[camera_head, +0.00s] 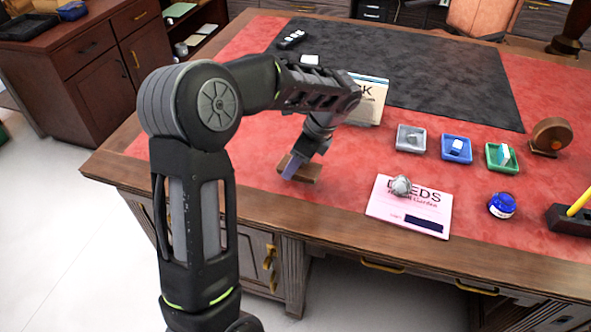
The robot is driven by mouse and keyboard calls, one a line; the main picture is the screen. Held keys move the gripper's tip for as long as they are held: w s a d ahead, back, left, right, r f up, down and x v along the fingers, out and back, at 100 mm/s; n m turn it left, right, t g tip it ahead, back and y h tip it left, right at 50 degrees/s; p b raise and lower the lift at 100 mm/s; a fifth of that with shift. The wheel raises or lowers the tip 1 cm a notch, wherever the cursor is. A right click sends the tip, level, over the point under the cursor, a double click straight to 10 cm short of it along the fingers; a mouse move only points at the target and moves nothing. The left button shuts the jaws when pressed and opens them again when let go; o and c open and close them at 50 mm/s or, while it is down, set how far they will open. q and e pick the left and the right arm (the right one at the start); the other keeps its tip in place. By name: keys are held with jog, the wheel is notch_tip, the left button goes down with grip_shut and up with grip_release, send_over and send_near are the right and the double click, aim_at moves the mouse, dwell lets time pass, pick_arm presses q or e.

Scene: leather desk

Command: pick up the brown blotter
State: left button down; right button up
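The brown blotter (309,172) looks like a small wooden block. It is on the red desk top near the front left edge, in the head view. My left gripper (296,166) reaches down to it from above, with a blue-grey finger in front of the block. The far finger is hidden, so I cannot tell whether the fingers are shut on the blotter or only around it. The blotter seems to rest on the desk or just touch it. My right gripper is out of view.
A book (371,100) lies behind my wrist. A round brown object (551,135) stands far right.

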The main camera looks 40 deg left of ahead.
pick_arm(q)
notch_tip(320, 180, up, 6)
jog(key=shift+r, duration=0.25)
dwell(0.4)
